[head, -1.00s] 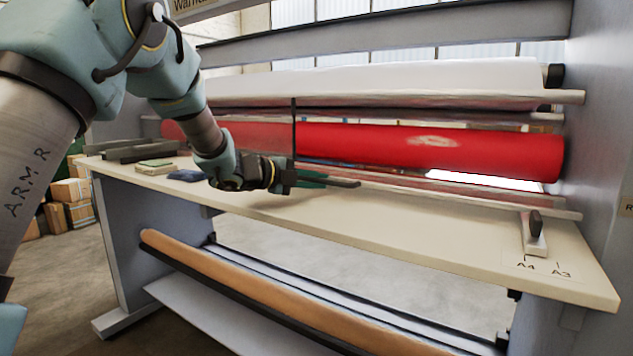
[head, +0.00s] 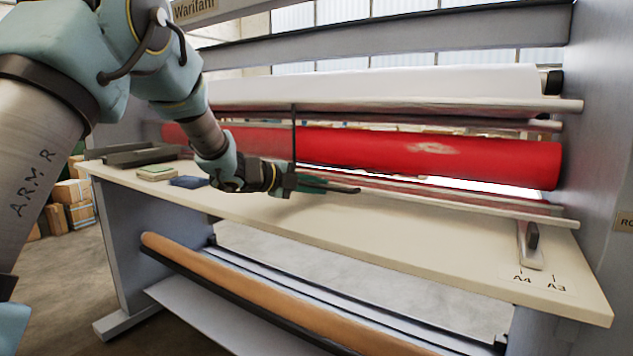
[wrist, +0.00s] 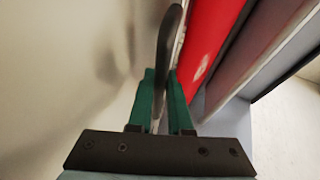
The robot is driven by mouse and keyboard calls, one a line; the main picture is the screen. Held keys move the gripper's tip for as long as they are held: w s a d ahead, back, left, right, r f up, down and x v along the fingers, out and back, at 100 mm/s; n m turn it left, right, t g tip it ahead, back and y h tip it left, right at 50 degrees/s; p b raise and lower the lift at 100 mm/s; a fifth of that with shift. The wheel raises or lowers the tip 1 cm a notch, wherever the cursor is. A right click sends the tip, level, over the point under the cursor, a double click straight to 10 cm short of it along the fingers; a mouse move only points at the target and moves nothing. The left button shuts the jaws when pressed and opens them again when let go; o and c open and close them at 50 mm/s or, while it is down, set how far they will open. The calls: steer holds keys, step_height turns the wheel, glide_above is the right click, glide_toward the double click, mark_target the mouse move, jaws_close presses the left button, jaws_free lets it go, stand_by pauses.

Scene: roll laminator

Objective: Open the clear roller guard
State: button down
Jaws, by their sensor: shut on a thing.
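The clear roller guard (head: 430,184) is a long see-through strip in front of the lower part of the red roller (head: 430,150). A pale rail (head: 500,208) runs along its lower edge. A dark, slim handle (head: 346,189) is at the guard's front, low over the table. My gripper (head: 318,184) reaches in from the left with its green fingers around this handle. In the wrist view the dark handle (wrist: 168,50) runs between the two green fingers (wrist: 165,95), which are shut on it. The handle's near part is hidden by the fingers. The guard sits low, close to the table.
The cream table (head: 400,235) is mostly clear in front of the guard. A dark block with a pale base (head: 531,245) stands at its right end. Small pads (head: 157,173) and a blue piece (head: 188,182) lie at the left. A thin dark upright (head: 294,135) stands just behind my gripper.

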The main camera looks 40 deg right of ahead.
steer(key=shift+w+d+r+y+p, duration=0.15)
steer(key=shift+r+y+p, duration=0.15)
steer(key=shift+r+p, duration=0.95)
steer(key=shift+s+d+r+y+p, duration=0.15)
steer(key=shift+r+y+p, duration=0.3)
steer(key=shift+p, duration=1.4)
steer(key=shift+w+d+r+n+p, duration=0.1)
steer(key=shift+d+r+n+p, duration=0.05)
steer(key=shift+r+p, duration=0.3)
steer(key=shift+w+d+r+n+p, duration=0.1)
steer(key=shift+d+r+n+p, duration=0.05)
steer(key=shift+r+p, duration=0.25)
steer(key=shift+f, duration=0.1)
steer(key=c, duration=1.1)
jaws_free()
steer(key=b+v, duration=0.2)
steer(key=v, duration=0.8)
steer(key=shift+w+a+b, duration=0.1)
steer(key=shift+a+b, duration=0.25)
steer(key=shift+b, duration=0.05)
